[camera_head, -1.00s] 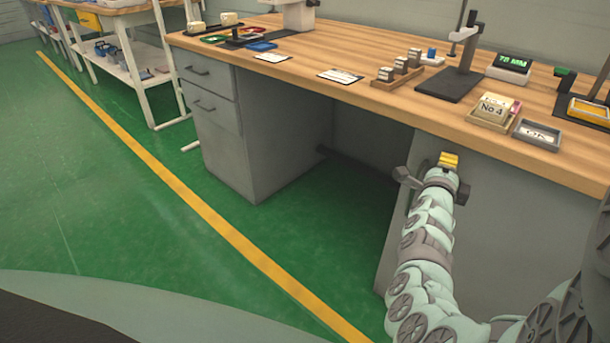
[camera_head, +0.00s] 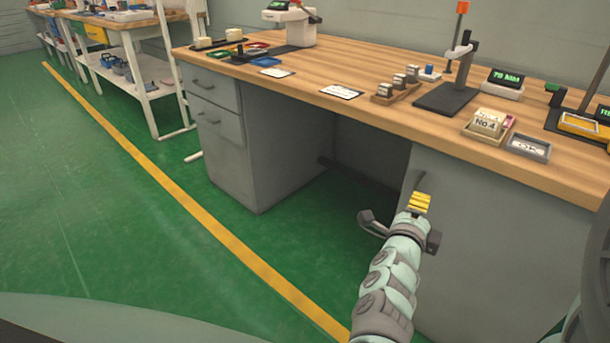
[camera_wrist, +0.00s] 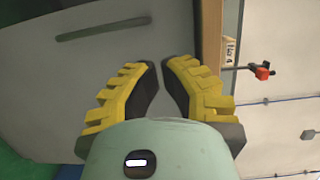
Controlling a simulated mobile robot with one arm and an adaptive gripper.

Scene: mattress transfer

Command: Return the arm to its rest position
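My gripper (camera_head: 419,202) hangs in front of the grey desk panel, below the front edge of the wooden worktop. Its yellow ribbed tips point up and it touches nothing that I can see. In the wrist view its two yellow fingers with dark inner pads (camera_wrist: 161,68) lean toward each other. A narrow gap shows between the tips, with nothing in it. My arm is folded low in front of the bench.
The worktop (camera_head: 345,115) carries a No. 4 box (camera_head: 487,122), an OK tray (camera_head: 528,147), a stand (camera_head: 450,92), displays and small blocks. A drawer cabinet (camera_head: 222,150) stands left. The green floor (camera_head: 110,220) with a yellow line is clear.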

